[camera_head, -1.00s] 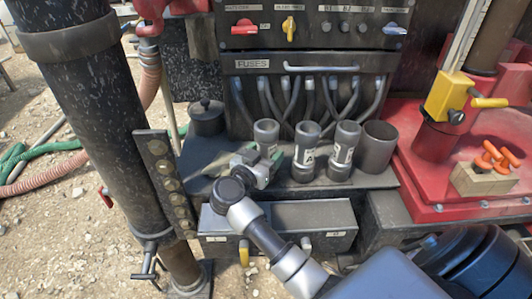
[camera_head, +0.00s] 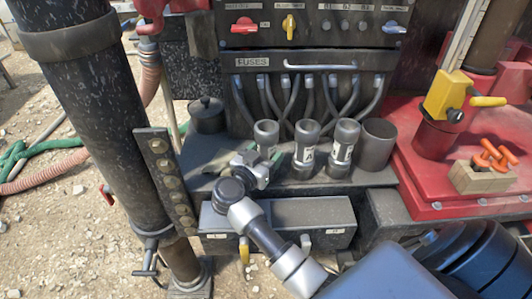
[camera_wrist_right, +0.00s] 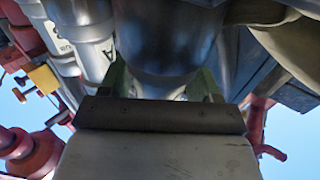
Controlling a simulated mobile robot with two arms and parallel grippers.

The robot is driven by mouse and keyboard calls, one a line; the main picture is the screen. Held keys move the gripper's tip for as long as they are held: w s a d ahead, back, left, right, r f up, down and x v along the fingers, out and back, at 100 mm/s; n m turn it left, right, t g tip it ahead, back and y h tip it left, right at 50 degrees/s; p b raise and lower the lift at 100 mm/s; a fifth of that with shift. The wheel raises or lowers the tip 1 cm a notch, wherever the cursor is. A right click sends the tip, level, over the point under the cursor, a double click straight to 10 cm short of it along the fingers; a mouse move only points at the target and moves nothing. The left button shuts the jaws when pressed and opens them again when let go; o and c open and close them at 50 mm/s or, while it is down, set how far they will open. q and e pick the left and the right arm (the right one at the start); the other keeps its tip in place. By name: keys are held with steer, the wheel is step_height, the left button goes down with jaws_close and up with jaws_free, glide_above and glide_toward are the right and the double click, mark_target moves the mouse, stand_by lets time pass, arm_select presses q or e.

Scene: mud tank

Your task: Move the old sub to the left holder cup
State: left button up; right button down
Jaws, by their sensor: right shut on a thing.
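The middle and right ones carry white labels. I cannot tell which is the old sub. My right gripper (camera_head: 265,158), with green fingertips, is shut around the lower part of the left cylinder, which is upright. In the right wrist view this cylinder (camera_wrist_right: 165,35) fills the space between the fingers, and a labelled neighbour stands close beside it. The gripper hides the left cylinder's base. My left gripper is not in view.
A wide grey open cup (camera_head: 377,147) stands right of the row. A lidded black pot (camera_head: 207,116) stands at the left. The fuse panel (camera_head: 300,62) and its cables are close behind. A thick dark post (camera_head: 90,100) rises at left.

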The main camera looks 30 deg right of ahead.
steer(key=shift+c, duration=0.7)
jaws_free()
steer(key=shift+s+f, duration=0.1)
steer(key=shift+f, duration=0.1)
steer(key=shift+s+a+p, duration=0.2)
steer(key=shift+a+p, duration=0.15)
steer(key=shift+a, duration=0.05)
steer(key=p+v, duration=0.4)
steer(key=v, duration=0.6)
steer(key=shift+w+r, duration=0.1)
steer(key=shift+r, duration=0.05)
steer(key=shift+r, duration=0.1)
